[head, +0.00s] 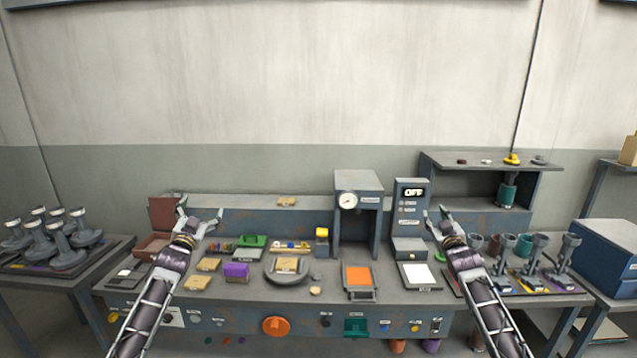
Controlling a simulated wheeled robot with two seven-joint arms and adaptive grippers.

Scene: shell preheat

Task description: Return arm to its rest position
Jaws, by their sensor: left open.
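My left gripper (200,216) is above the left part of the workbench (330,305), in front of the brown open box (163,213). Its two fingers are spread apart and nothing shows between them. My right gripper (438,214) is raised over the right part of the bench, just right of the grey panel with the OFF display (410,208). Its fingers look apart, with nothing visible between them. Both arms reach in from the bottom edge of the head view.
A grey press with a dial (358,205) stands at the back middle. An orange pad (358,277), a purple block (236,271) and a white plate (418,274) lie on the bench. Several grey stemmed parts (537,252) stand at the right. A raised shelf (490,160) is behind them.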

